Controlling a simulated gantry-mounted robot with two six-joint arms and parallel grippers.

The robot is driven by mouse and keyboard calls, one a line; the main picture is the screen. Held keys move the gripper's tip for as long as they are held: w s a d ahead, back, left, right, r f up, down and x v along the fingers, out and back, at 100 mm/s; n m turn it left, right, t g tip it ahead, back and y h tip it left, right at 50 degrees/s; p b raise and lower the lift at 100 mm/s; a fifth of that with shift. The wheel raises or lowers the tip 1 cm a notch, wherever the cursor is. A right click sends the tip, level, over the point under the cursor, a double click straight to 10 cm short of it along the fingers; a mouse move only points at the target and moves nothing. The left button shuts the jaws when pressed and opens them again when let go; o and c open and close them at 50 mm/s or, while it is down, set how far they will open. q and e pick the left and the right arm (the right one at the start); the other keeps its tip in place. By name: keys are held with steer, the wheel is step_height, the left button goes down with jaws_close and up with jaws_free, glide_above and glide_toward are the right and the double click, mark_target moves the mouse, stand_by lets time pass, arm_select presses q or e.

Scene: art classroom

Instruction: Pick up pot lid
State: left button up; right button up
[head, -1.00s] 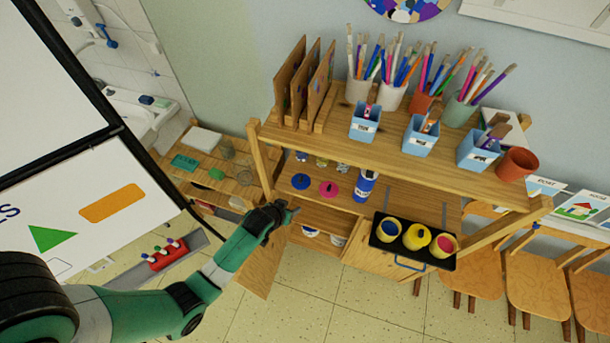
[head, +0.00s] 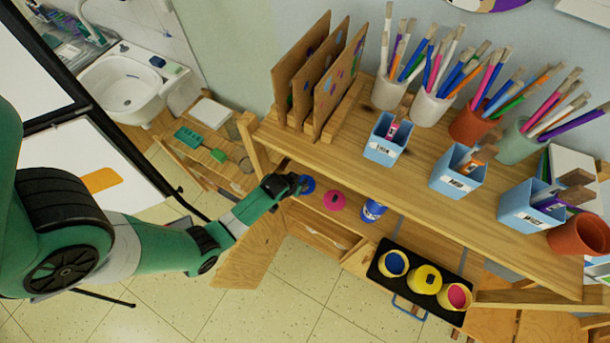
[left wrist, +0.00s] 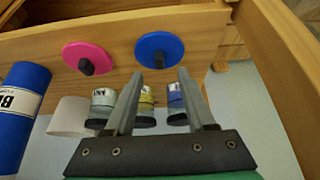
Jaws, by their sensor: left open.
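Two round lids with dark knobs lie on the lower shelf: a blue lid (head: 307,184) and a pink lid (head: 335,201). My left gripper (head: 298,184) reaches over the shelf's left end at the blue lid, partly covering it. In the left wrist view the blue lid (left wrist: 160,43) is just ahead of my open left gripper (left wrist: 157,73), its knob roughly centred between the fingertips. The pink lid (left wrist: 87,58) is left of it. A black tray (head: 374,270) holds a blue-filled pot (head: 394,264), a yellow-topped pot (head: 427,279) and a pink-filled pot (head: 457,296). My right gripper is out of view.
The upper shelf board (head: 400,185) carries brush cups, blue holders and upright wooden boards (head: 318,75) above the lids. A blue bottle (left wrist: 23,110) and several small jars (left wrist: 145,102) show near the lids. A wooden post (left wrist: 285,75) stands close on the right.

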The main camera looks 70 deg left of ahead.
mark_target(304, 182)
arm_select(q)
steer(key=shift+w+a+f, duration=0.15)
steer(key=shift+w+f, duration=0.1)
steer(key=shift+f, duration=0.2)
steer(key=b+x, duration=0.3)
steer(key=x, duration=0.1)
steer(key=shift+w+a+f, duration=0.1)
steer(key=shift+a, duration=0.05)
steer(key=shift+w+a+f, duration=0.15)
steer(key=shift+w+f, duration=0.1)
steer(key=shift+f, duration=0.05)
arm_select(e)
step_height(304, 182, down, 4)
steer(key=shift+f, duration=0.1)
arm_select(q)
steer(key=shift+c, duration=0.2)
jaws_close()
